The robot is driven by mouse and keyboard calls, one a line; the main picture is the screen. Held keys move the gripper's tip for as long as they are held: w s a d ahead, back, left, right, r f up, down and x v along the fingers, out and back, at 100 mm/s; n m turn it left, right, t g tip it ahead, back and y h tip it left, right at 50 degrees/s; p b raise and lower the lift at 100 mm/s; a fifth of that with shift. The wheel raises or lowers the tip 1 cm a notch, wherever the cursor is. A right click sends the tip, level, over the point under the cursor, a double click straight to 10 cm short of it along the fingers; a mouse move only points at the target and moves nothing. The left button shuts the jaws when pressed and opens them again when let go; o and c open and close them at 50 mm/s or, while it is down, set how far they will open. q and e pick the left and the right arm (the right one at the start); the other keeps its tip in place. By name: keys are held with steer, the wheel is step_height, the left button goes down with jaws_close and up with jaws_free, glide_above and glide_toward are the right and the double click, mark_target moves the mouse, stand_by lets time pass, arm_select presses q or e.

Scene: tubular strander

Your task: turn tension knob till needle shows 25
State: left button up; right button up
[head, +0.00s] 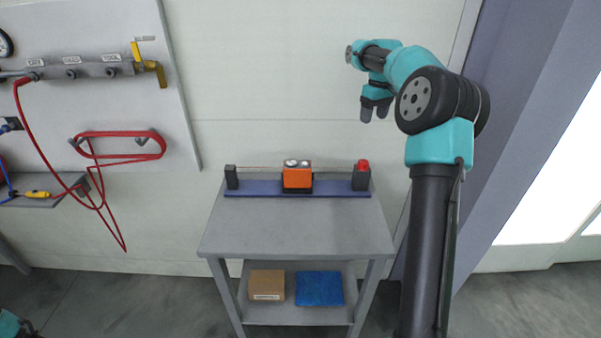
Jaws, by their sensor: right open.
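A red knob (362,166) sits on top of the dark right-hand post (361,181) of a blue rail on the grey bench. An orange device (297,177) stands mid-rail with two pale round parts on top. They are too small to make out any needle or reading. A thin line runs from the left post (231,177) towards the right post. My right gripper (375,110) is open and empty, fingers pointing down. In the picture it is above the knob and apart from it. My left gripper is not in view; only a teal bit of my arm shows at bottom left.
The bench top (295,232) is clear in front of the blue rail (260,190). A cardboard box (266,284) and a blue item (320,288) lie on the lower shelf. A wall panel at left carries a pipe manifold (95,70) and a red hose (120,134).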

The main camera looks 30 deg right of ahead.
mark_target(364, 161)
steer(key=n, duration=0.4)
steer(key=shift+w+f, duration=0.1)
steer(key=shift+w, duration=0.2)
steer(key=shift+f, duration=0.1)
steer(key=f, duration=1.7)
steer(key=shift+s+a+f, duration=0.15)
steer(key=shift+a, duration=0.25)
steer(key=c, duration=0.9)
